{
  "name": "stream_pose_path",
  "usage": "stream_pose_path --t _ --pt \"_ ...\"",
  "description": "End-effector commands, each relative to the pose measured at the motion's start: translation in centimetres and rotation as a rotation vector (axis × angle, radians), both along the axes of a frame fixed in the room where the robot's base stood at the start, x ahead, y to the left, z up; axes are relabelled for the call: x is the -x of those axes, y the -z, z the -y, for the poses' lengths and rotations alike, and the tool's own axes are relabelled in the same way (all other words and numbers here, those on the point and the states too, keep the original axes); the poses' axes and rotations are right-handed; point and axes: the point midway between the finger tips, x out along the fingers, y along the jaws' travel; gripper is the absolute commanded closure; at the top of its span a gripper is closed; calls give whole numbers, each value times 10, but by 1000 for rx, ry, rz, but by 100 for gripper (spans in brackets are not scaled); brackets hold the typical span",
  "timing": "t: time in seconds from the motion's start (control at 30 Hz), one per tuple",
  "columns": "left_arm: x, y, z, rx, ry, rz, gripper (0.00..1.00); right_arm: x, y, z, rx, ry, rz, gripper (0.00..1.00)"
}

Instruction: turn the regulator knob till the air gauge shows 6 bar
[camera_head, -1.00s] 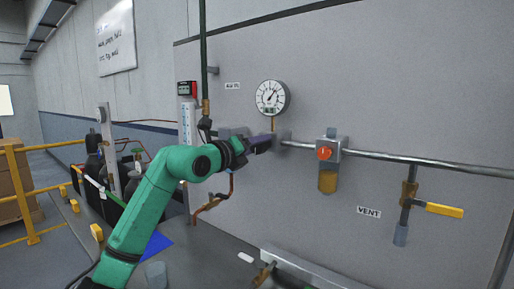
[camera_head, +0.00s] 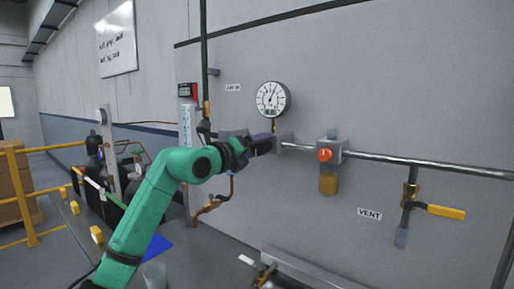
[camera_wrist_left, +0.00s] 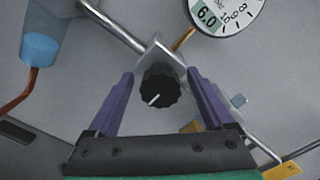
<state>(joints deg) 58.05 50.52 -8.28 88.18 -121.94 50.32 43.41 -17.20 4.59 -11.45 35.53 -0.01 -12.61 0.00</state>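The black regulator knob (camera_wrist_left: 159,88) has a white pointer mark, turned to the lower left in the left wrist view. It sits on a grey block on the pipe. My left gripper's purple fingers (camera_wrist_left: 160,78) stand on either side of the knob, with a visible gap to it on both sides. My right gripper is not in view.
A grey unit with a red-orange knob (camera_head: 324,155) and an amber bowl is on the pipe to the right. A yellow-handled valve (camera_head: 445,212) is farther right, near the VENT label (camera_head: 369,213). A vertical green pipe (camera_head: 203,60) runs left of the gauge.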

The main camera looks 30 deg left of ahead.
Motion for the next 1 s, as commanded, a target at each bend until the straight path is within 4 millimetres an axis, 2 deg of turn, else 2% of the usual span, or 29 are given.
stream_pose_path --t 0.13,0.27,0.6,0.7,0.8,1.0 --pt "5 2 -1 0 0 0 15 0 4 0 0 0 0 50" --pt "25 6 -4 -4 -2 1 15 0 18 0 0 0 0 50" --pt "117 8 -17 -6 -4 1 15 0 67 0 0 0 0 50" --pt "135 6 -19 -1 -2 -1 15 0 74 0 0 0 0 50" --pt "143 3 -20 -1 -1 -1 15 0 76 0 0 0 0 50" --pt "144 0 -20 1 1 -1 15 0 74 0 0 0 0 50"
